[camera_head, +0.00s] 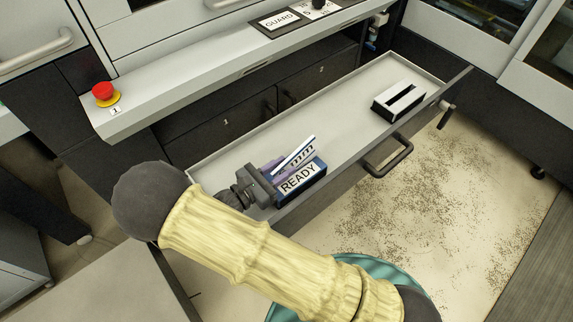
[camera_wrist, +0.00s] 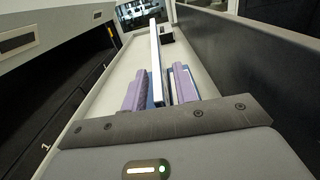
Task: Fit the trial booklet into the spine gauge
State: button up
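The trial booklet, a thin white-edged piece (camera_head: 293,155), stands at a slant at the blue READY holder (camera_head: 301,180) in the left part of the open drawer. My gripper (camera_head: 268,178) is at the holder's left side. In the wrist view, the booklet's long pale edge (camera_wrist: 156,55) runs between my two purple fingers (camera_wrist: 160,90). A narrow gap shows between the booklet and the right finger, so the fingers look open around it. The booklet's lower part is hidden. The spine gauge, a black-and-white block with a dark slot (camera_head: 399,99), lies at the drawer's right end, apart from my gripper.
The pale drawer floor (camera_head: 335,115) is clear between the holder and the gauge. A drawer handle (camera_head: 388,158) sticks out in front, and a small crank (camera_head: 446,114) is at the right corner. A counter with a red button (camera_head: 104,92) overhangs behind.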

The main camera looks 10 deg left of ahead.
jog(key=v, duration=1)
jog(key=shift+s, duration=0.2)
jog(key=shift+a+r, duration=0.1)
jog(key=shift+r, duration=0.05)
